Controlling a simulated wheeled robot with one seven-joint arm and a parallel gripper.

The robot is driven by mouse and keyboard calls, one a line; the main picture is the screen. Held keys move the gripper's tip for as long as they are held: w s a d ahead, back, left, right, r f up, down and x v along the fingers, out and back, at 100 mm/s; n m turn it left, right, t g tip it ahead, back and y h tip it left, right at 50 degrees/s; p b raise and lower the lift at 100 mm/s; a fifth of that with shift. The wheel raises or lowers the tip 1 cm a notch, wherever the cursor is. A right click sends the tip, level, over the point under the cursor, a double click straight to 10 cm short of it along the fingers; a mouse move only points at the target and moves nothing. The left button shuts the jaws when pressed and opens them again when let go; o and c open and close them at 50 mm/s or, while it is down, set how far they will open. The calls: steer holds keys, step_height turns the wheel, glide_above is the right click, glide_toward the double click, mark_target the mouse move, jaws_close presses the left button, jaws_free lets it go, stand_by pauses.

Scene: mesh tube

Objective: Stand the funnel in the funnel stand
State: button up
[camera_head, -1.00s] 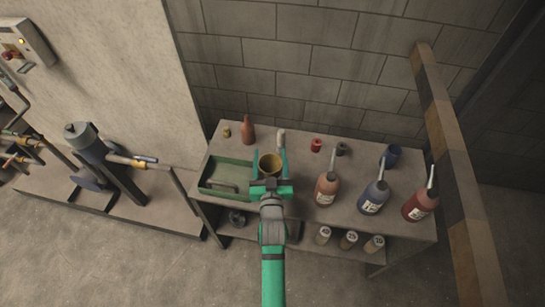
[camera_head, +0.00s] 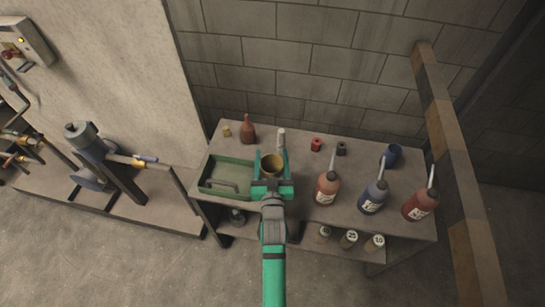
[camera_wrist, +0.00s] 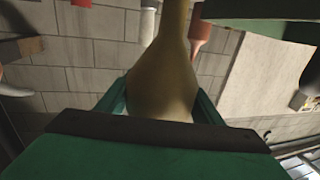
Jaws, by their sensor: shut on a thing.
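The brass-yellow funnel (camera_head: 272,163) is between the fingers of my gripper (camera_head: 271,163), over the front of the table beside the green tray. My gripper is shut on it. In the wrist view, the funnel's wide body (camera_wrist: 160,85) fills the space between the two green fingers (camera_wrist: 160,103), and its narrow neck runs to the top edge. Its lower end is hidden in the head view. I cannot tell for sure which thing is the funnel stand; a dark blue open cup-like thing (camera_head: 392,154) stands at the table's back right.
The green tray (camera_head: 204,187) lies left of the funnel. A brown bottle (camera_head: 248,133), a pale upright cylinder (camera_head: 281,139) and small red (camera_head: 316,145) and black (camera_head: 341,148) pieces stand behind. Spouted bottles (camera_head: 327,188) line the right front.

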steer(key=shift+w+f, duration=0.1)
steer(key=shift+a+f, duration=0.2)
steer(key=shift+s+d+f, duration=0.15)
steer(key=shift+s+f, duration=0.05)
steer(key=shift+f, duration=0.1)
stand_by(0.6)
steer(key=shift+w+f, duration=0.2)
steer(key=shift+f, duration=0.05)
steer(key=shift+s+d, duration=0.1)
steer(key=shift+d, duration=0.05)
steer(key=shift+a+f, duration=0.2)
steer(key=shift+a, duration=0.1)
steer(key=shift+d+f, duration=0.15)
steer(key=shift+f, duration=0.15)
stand_by(0.5)
